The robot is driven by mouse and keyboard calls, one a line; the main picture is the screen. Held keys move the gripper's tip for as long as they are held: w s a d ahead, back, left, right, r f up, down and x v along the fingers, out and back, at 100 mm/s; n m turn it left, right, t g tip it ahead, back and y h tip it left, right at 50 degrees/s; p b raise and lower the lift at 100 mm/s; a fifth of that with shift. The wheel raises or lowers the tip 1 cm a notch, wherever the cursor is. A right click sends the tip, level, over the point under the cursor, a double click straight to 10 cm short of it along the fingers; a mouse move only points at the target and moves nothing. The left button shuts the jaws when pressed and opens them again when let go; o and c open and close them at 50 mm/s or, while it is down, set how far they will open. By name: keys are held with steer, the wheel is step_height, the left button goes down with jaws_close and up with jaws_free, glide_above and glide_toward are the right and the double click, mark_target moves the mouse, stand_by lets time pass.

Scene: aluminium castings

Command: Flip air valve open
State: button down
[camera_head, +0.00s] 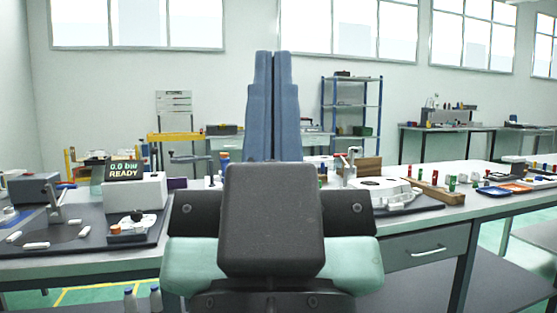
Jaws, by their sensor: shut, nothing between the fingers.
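My gripper (273,60) shows in the head view as two blue stepped fingers pressed together and pointing up, with nothing between them. Behind the fingers is the wide dark and teal body of my arm end, which hides the middle of the bench. A white test box (135,192) with a display (124,171) reading "0.0 bar READY" stands to its left. I cannot make out the air valve for certain. A small red and blue part (66,186) sits beside a grey box (33,188); it is too small to identify.
The bench (88,267) runs across the view. On its left, a dark mat holds white pieces (37,246) and a fixture with an orange knob (127,225). On its right are a pale casting (395,196), a wooden block (437,191) and coloured trays (494,191).

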step_height(320, 180, up, 31)
steer(key=p, duration=2.8)
steer(key=shift+f, duration=0.1)
